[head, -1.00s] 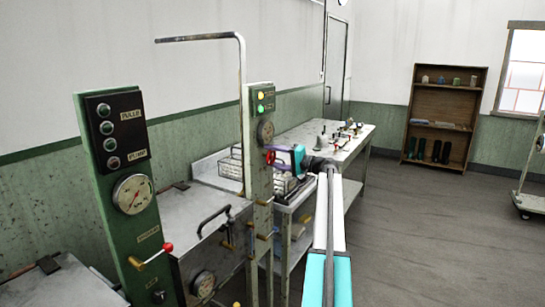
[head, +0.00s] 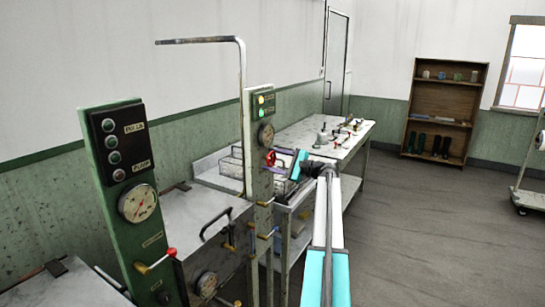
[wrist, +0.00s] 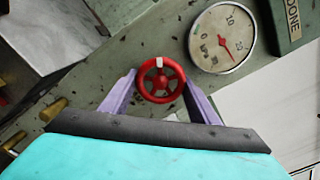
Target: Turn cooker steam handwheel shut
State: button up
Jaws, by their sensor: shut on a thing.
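The red handwheel (wrist: 160,80) has a pale mark on its rim and sits on the face of a narrow green post. It also shows small in the head view (head: 270,158), partly hidden by my gripper. My gripper (wrist: 160,86) is shut on the wheel, with one purple finger at each side of its rim. In the head view my gripper (head: 276,162) reaches the post from the right, its cyan body tilted. A round gauge (wrist: 222,37) with a red needle is beside the wheel on the same post (head: 262,205).
A taller green panel (head: 130,205) with buttons, a gauge and a red-knobbed lever stands at the left. A pale table (head: 345,130) with small items is behind my gripper.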

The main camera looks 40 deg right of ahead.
jog(key=m+p, duration=0.4)
jog(key=m, duration=0.2)
jog(key=shift+a+r+m+p, duration=0.1)
jog(key=shift+m+p, duration=0.2)
jog(key=shift+p, duration=0.1)
jog(key=m+p, duration=0.2)
jog(key=m, duration=0.1)
jog(key=shift+a+p, duration=0.1)
jog(key=shift+p, duration=0.3)
jog(key=shift+a+m+p, duration=0.1)
jog(key=shift+m+p, duration=0.7)
jog(key=shift+m, duration=0.5)
jog(key=shift+f, duration=0.2)
jog(key=o, duration=1.1)
jog(key=shift+c, duration=0.2)
jog(key=shift+s, duration=0.2)
jog(key=b+v, duration=0.4)
jog(key=v, duration=0.9)
jog(key=shift+s, duration=0.3)
